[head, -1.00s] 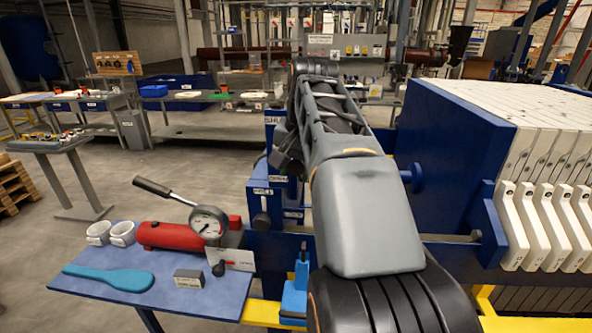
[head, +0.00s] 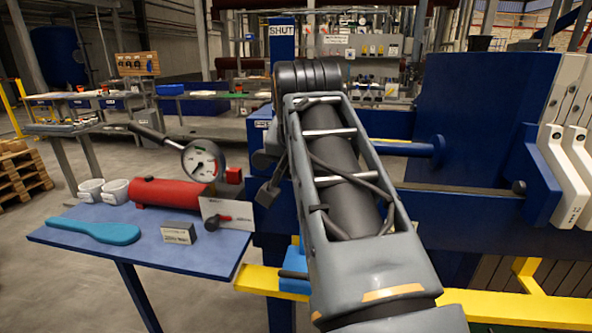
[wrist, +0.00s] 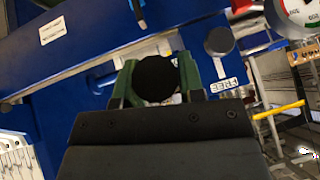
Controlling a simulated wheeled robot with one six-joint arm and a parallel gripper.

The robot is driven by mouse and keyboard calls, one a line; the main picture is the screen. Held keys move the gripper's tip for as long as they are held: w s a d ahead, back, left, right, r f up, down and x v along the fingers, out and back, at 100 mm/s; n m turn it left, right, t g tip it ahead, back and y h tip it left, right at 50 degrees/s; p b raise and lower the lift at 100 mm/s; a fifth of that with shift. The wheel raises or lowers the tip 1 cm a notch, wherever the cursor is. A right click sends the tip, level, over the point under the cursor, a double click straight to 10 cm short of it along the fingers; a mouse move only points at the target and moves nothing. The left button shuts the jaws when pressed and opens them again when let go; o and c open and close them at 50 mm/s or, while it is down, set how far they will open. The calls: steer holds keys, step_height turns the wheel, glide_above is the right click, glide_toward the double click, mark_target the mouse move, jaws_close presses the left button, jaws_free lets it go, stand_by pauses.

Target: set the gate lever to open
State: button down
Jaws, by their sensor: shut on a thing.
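In the wrist view the green fingers of my gripper (wrist: 156,82) stand on both sides of a black round knob (wrist: 157,78) and are shut on it. The knob appears to be the end of the gate lever; its shaft and position are hidden. A blue post with a SHUT label (head: 282,31) rises behind my arm in the head view. No open label is readable. My gripper is hidden behind my arm in the head view.
A grey knob (wrist: 218,40) sits beside a FREE label (wrist: 224,85). The blue side table (head: 80,252) holds a red pump (head: 170,193) with a gauge (head: 203,160), white cups, a teal paddle (head: 95,230) and a small block. A yellow rail (head: 480,303) runs low in front.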

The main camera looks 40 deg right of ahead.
steer(key=shift+f+b, duration=0.4)
steer(key=shift+f, duration=0.3)
steer(key=c, duration=0.7)
jaws_free()
steer(key=shift+r, duration=0.1)
steer(key=shift+c, duration=0.2)
steer(key=shift+r, duration=0.1)
